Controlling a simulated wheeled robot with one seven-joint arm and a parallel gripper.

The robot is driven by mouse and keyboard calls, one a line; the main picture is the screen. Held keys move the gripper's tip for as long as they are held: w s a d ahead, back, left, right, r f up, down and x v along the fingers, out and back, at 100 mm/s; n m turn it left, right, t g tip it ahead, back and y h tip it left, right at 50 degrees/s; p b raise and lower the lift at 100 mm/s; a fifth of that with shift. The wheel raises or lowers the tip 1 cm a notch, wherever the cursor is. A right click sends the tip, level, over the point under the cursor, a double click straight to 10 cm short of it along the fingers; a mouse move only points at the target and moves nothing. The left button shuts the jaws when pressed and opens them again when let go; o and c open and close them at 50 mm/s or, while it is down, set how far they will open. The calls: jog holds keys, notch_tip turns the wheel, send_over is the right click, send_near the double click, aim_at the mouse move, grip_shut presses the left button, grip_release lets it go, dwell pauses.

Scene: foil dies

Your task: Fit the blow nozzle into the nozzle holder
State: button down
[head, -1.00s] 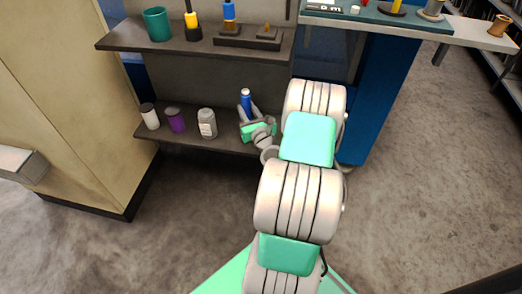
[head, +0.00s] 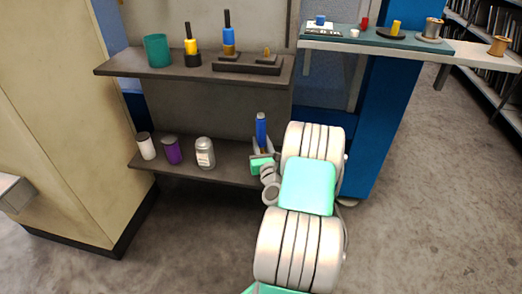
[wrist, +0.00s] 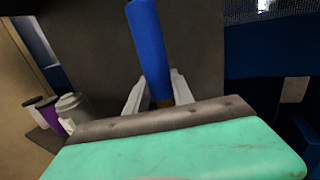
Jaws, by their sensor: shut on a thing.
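My gripper (head: 262,153) is shut on a blue cylinder (head: 261,131), which I take to be the blow nozzle. It stands nearly upright in front of the lower shelf. In the wrist view the cylinder (wrist: 149,40) rises between the two pale fingers, with an orange-brown part low between them; its lower end is hidden by the gripper body. A dark rectangular block (head: 232,67) on the upper shelf bears another blue piece (head: 228,37) with a black top and a small brass stub (head: 266,53). I cannot tell surely whether this block is the nozzle holder.
The upper shelf (head: 125,68) also bears a green cup (head: 157,50) and a yellow piece in a black base (head: 192,57). Several bottles, one silver-grey (head: 205,152), stand on the lower shelf. A blue post (head: 380,120) and a side table (head: 475,52) stand right.

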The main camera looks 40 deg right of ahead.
jog(key=c, duration=1.4)
grip_release()
jog(key=f, duration=0.2)
jog(key=shift+s+a+f+g, duration=0.2)
jog(key=shift+a+f+g, duration=0.1)
jog(key=shift+a+f, duration=0.1)
jog(key=shift+c, duration=0.2)
jog(key=o, duration=0.4)
jog(key=shift+d+r, duration=0.15)
jog(key=shift+r, duration=0.3)
jog(key=shift+c, duration=0.2)
